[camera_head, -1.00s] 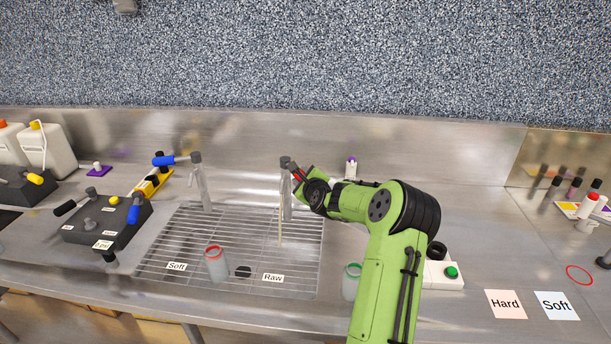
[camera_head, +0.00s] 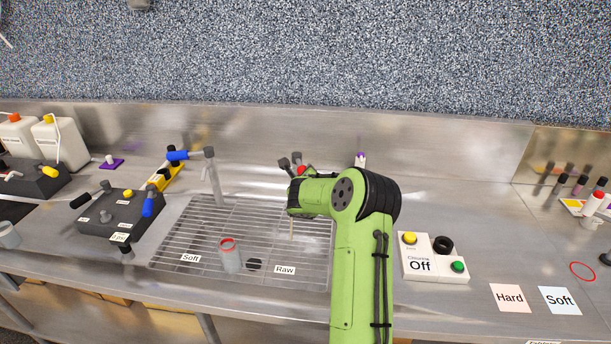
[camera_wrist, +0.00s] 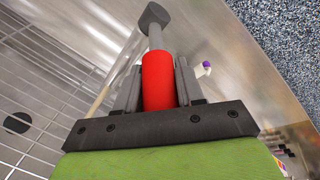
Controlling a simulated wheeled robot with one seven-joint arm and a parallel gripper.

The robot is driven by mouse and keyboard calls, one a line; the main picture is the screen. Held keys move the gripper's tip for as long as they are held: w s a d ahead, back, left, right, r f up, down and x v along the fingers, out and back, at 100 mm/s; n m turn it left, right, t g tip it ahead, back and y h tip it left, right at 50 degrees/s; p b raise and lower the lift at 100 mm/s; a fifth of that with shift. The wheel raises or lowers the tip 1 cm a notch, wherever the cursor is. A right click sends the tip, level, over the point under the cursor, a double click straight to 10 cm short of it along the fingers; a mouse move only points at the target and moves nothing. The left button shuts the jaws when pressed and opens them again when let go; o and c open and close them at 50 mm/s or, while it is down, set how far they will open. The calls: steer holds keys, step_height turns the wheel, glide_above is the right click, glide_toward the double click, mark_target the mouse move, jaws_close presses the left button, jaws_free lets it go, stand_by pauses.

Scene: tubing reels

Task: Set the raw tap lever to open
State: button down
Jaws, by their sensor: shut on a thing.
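The raw tap's red lever handle (camera_wrist: 158,82) lies between the two fingers of my gripper (camera_wrist: 159,85) in the wrist view, and my gripper is shut on it. The lever runs from the handle along a grey stem to the dark tap head (camera_wrist: 152,16). In the head view, the tap head (camera_head: 285,163) and a bit of red handle (camera_head: 302,169) show above my green arm, which hides the fingers and most of the tap. A thin pale upright line (camera_head: 292,228) shows below the tap. The "Raw" label (camera_head: 285,269) lies on the grid's front.
A red-rimmed beaker (camera_head: 230,258) stands on the drain grid (camera_head: 185,245). A chlorine switch box (camera_head: 420,265) marked "Off" sits right of my arm. Bare counter lies behind it.

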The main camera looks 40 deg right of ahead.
steer(key=c, duration=0.8)
jaws_free()
steer(key=b+v, duration=0.4)
steer(key=v, duration=1.1)
steer(key=shift+s+a, duration=0.25)
steer(key=shift+s, duration=0.05)
